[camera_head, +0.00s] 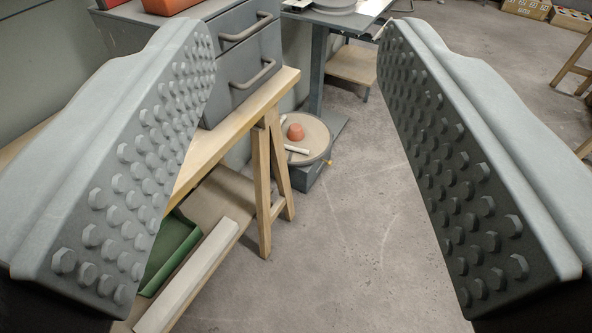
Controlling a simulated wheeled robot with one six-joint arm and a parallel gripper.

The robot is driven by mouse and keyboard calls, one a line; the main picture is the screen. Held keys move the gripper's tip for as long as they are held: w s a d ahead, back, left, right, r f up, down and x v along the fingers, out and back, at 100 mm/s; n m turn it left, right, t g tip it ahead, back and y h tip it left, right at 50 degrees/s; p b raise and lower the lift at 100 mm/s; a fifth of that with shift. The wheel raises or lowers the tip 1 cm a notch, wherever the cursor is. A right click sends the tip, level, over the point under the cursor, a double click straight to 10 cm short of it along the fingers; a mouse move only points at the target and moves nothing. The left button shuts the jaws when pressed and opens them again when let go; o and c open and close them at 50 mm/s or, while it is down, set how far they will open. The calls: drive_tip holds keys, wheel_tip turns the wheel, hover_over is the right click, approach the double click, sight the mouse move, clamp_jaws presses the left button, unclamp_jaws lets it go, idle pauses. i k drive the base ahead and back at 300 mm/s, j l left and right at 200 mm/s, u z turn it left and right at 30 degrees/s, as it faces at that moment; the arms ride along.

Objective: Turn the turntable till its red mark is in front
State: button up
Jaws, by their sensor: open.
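A round turntable (318,140) with a tan top sits low on a dark grey base, beyond the end of the wooden trestle bench. An orange-red knob or block (295,132) stands on its top, and a short pale bar (297,150) lies near its left edge. I cannot make out a separate red mark on it. The trestle bench hides part of the turntable's left side. My gripper (297,35) is open and empty, its two studded fingers wide apart at the left and right. The turntable is well ahead, between the fingers in the picture, and not touched.
The wooden trestle bench (232,122) carries a grey drawer cabinet (225,62) and stands at the left; a green tray (172,250) lies on its lower shelf. A grey table (375,8) stands behind the turntable.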

sight(302, 131)
drive_tip(key=k, duration=0.15)
drive_tip(key=i+l+u, duration=0.25)
drive_tip(key=i+l, duration=0.25)
drive_tip(key=l, duration=0.25)
drive_tip(key=i+l+u, duration=0.25)
drive_tip(key=i+l, duration=0.2)
drive_tip(key=l, duration=0.35)
drive_tip(key=k+l, duration=0.45)
drive_tip(key=l, duration=0.25)
